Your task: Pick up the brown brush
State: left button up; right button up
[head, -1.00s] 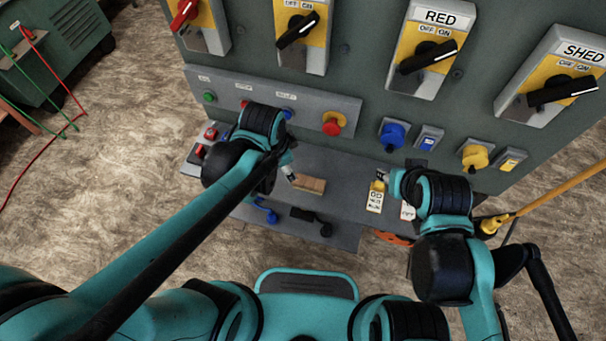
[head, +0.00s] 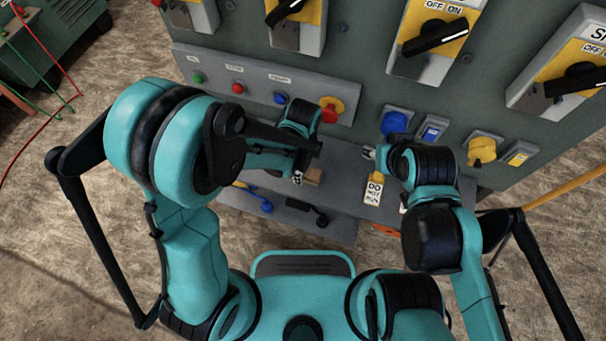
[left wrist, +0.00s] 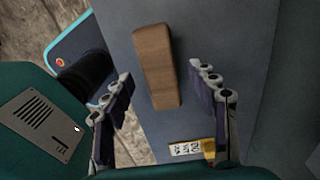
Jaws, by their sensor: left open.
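The brown brush (head: 314,176) lies on the grey shelf (head: 340,200) below the button row, partly hidden by my left gripper in the head view. In the left wrist view the brush (left wrist: 156,66) is a plain brown block, lying lengthwise ahead of and between the fingers. My left gripper (left wrist: 162,82) is open and empty, its two fingers spread wider than the brush. In the head view my left gripper (head: 299,178) is just left of the brush. My right gripper (head: 369,153) is near the panel, right of the brush; its fingers are too small to read.
A yellow and white tag (head: 373,190) lies on the shelf right of the brush, and shows in the left wrist view (left wrist: 186,149). A blue object (head: 266,207) and a black tool (head: 305,207) lie nearer me. The panel with a red knob (head: 329,110) and blue knob (head: 396,123) rises behind.

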pick_arm(q)
notch_tip(320, 180, down, 2)
jog(key=shift+f+b, duration=0.25)
jog(key=shift+b, duration=0.05)
jog(key=shift+r, duration=0.1)
pick_arm(e)
jog(key=shift+f, duration=0.6)
pick_arm(q)
jog(key=c, duration=1.3)
notch_tip(320, 180, up, 4)
jog(key=p, duration=0.2)
jog(key=shift+r+p, duration=0.25)
jog(key=shift+p, duration=0.05)
jog(key=s+d+r+p, duration=0.1)
jog(key=s+d+r, duration=0.1)
jog(key=d, duration=0.1)
jog(key=s+d+r+p, duration=0.1)
jog(key=s+d+r, duration=0.1)
jog(key=d, duration=0.1)
jog(key=s+d+r+p, duration=0.1)
jog(key=s+d+r, duration=0.1)
jog(key=s+d, duration=0.1)
jog(key=shift+s+d+r, duration=0.1)
jog(key=shift+r, duration=0.15)
pick_arm(e)
notch_tip(320, 180, up, 6)
jog(key=shift+f, duration=0.1)
